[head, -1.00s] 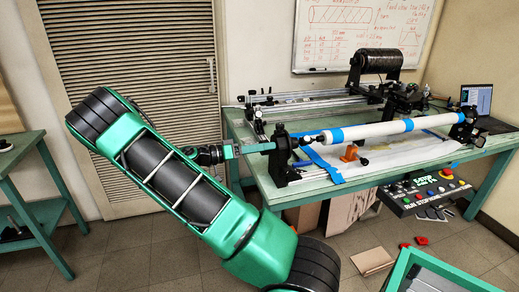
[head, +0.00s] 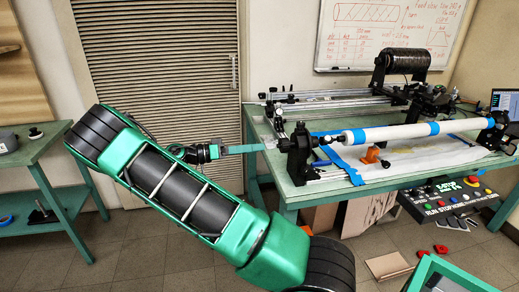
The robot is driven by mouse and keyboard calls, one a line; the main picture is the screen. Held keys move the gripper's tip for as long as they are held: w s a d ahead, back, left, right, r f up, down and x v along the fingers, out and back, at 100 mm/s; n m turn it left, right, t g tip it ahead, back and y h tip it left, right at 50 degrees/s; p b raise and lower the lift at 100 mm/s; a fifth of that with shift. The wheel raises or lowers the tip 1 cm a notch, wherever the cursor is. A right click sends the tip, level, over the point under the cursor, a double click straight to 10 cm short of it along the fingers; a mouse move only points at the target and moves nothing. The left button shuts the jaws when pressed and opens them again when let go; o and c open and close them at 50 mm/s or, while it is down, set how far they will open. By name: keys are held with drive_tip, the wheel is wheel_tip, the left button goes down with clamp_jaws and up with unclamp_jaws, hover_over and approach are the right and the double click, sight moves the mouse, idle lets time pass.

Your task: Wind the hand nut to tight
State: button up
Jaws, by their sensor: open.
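My gripper (head: 268,145) points right, with its fingertips just left of the black headstock (head: 298,152) at the left end of the winding machine. The jaws are open, with a small gap between the fingertips and the headstock. The hand nut cannot be made out clearly; the parts at the headstock are small and dark. A white tube (head: 385,132) with blue bands runs from the headstock to the black end support (head: 492,130) at right.
The green bench (head: 300,193) carries the machine and its rails. A black carbon spool (head: 405,62) stands behind. A button panel (head: 445,197) hangs at the front. An orange part (head: 371,154) lies under the tube. Another bench (head: 45,167) stands at left.

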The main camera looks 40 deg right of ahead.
sight(280, 146)
drive_tip(key=shift+w+a, duration=0.1)
drive_tip(key=shift+a, duration=0.05)
drive_tip(key=s+d+n, duration=0.2)
drive_tip(key=d+n, duration=0.1)
drive_tip(key=n, duration=0.4)
drive_tip(key=s+d+n, duration=0.1)
drive_tip(key=d+n, duration=0.2)
drive_tip(key=n, duration=0.4)
drive_tip(key=s+d+n, duration=0.2)
drive_tip(key=n, duration=0.5)
drive_tip(key=shift+s+d+n, duration=0.3)
drive_tip(key=shift+s+d, duration=0.05)
drive_tip(key=shift+d, duration=0.05)
drive_tip(key=c, duration=1.1)
